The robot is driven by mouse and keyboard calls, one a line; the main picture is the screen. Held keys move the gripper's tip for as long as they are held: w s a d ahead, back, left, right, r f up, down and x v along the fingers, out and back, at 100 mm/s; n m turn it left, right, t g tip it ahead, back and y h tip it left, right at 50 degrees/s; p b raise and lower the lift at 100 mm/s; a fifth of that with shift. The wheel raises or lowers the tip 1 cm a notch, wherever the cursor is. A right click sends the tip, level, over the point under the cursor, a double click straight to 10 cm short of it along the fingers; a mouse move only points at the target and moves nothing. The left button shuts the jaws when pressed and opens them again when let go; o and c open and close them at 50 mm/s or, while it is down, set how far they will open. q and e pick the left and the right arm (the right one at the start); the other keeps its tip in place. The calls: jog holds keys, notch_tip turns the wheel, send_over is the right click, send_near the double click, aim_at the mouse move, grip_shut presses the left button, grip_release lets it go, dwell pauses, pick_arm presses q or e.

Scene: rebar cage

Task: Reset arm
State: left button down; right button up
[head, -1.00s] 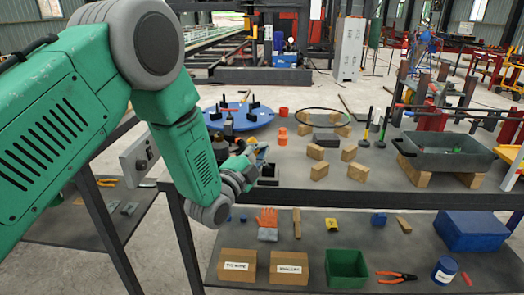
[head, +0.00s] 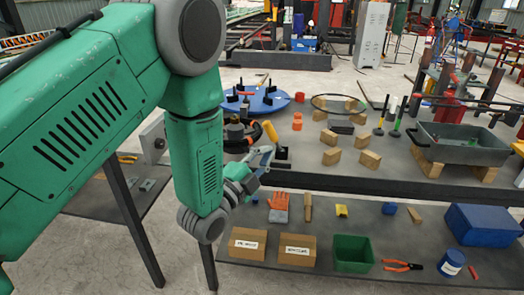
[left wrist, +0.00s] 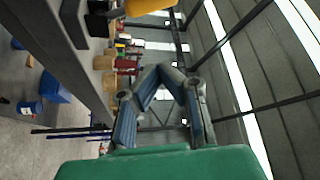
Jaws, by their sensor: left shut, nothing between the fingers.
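My left arm comes in from the left in the head view, with its forearm hanging almost straight down in front of the workbench. My left gripper (head: 264,158) is at the bench's front edge, beside a black and yellow object (head: 281,156). In the left wrist view the two fingers of the left gripper (left wrist: 160,68) meet at their tips, with nothing between them. My right arm and gripper show in neither view.
The upper bench (head: 400,190) carries wooden blocks (head: 369,160), a blue round plate (head: 262,103), a thin ring (head: 338,103) and a grey tray (head: 465,145). The lower shelf (head: 330,212) holds cardboard boxes (head: 297,250), a green bin (head: 353,254), pliers (head: 402,265) and a blue box (head: 482,225).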

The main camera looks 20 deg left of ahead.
pick_arm(q)
jog(key=s+a+f+n+g+y, duration=0.1)
jog(key=s+f+n+g, duration=0.4)
jog(key=f, duration=0.5)
jog(key=s+a+f+n+g+y, duration=0.2)
jog(key=s+f+n+g, duration=0.15)
jog(key=s+f, duration=0.55)
jog(key=s+f+n+g, duration=0.3)
jog(key=s+f+g, duration=0.2)
jog(key=s, duration=0.6)
jog(key=s+f+n+g+y, duration=0.1)
jog(key=s+f+n+g, duration=0.3)
jog(key=s, duration=0.7)
jog(key=shift+a+f+g, duration=0.35)
jog(key=shift+f+g, duration=0.5)
jog(key=shift+g, duration=0.1)
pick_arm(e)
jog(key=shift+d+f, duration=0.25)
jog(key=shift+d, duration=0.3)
pick_arm(q)
jog(key=shift+a, duration=0.1)
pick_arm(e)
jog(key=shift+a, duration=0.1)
